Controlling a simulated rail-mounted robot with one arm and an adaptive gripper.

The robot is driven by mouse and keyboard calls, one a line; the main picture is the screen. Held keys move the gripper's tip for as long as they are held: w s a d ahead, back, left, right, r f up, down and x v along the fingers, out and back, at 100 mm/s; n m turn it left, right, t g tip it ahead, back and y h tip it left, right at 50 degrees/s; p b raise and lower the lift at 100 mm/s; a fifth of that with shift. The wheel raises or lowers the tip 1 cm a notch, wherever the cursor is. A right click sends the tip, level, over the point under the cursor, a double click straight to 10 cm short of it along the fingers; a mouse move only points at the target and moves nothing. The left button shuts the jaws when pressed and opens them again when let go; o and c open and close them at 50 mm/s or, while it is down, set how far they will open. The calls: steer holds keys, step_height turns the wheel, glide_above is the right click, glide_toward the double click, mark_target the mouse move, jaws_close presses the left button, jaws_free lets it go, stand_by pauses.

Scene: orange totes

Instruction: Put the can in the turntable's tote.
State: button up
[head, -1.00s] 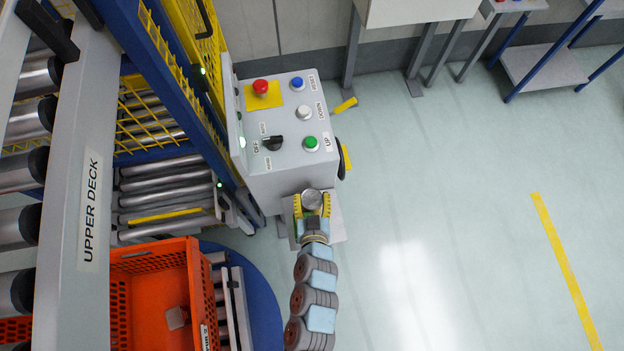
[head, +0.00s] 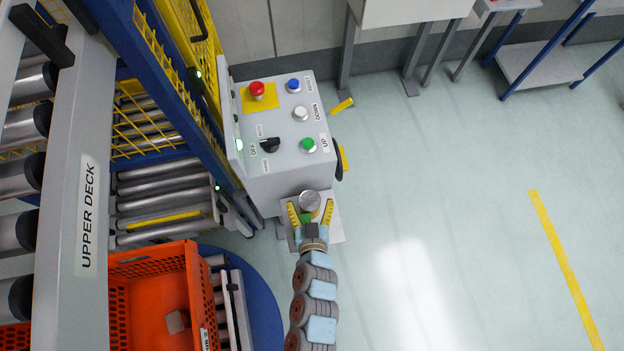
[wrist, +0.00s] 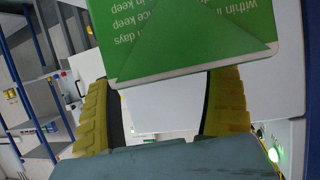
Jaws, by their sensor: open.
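The can is the round silver lid (head: 310,201) seen from above in the head view, upright over a small grey ledge (head: 334,228) below the control box. A green carton with printed text (wrist: 195,35) fills the top of the wrist view, and a bit of green (head: 306,218) shows between the can and my palm. My gripper (head: 310,207) is open, its yellow fingers spread apart on either side of the green carton and can. The orange tote (head: 197,285) stands on the blue turntable (head: 266,312) at the lower left.
A small brownish block (head: 177,321) lies in the tote. The control box (head: 280,160) with buttons is just beyond my gripper. The upper deck rail (head: 83,150) runs along the left, partly covering the tote. The floor to the right is clear.

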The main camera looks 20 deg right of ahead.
steer(key=p+v, duration=0.2)
steer(key=v, duration=0.6)
steer(key=shift+s+a+r, duration=0.1)
steer(key=shift+s+r, duration=0.1)
steer(key=shift+r, duration=0.05)
steer(key=shift+p+v, duration=0.45)
steer(key=shift+v, duration=0.3)
steer(key=shift+s, duration=0.1)
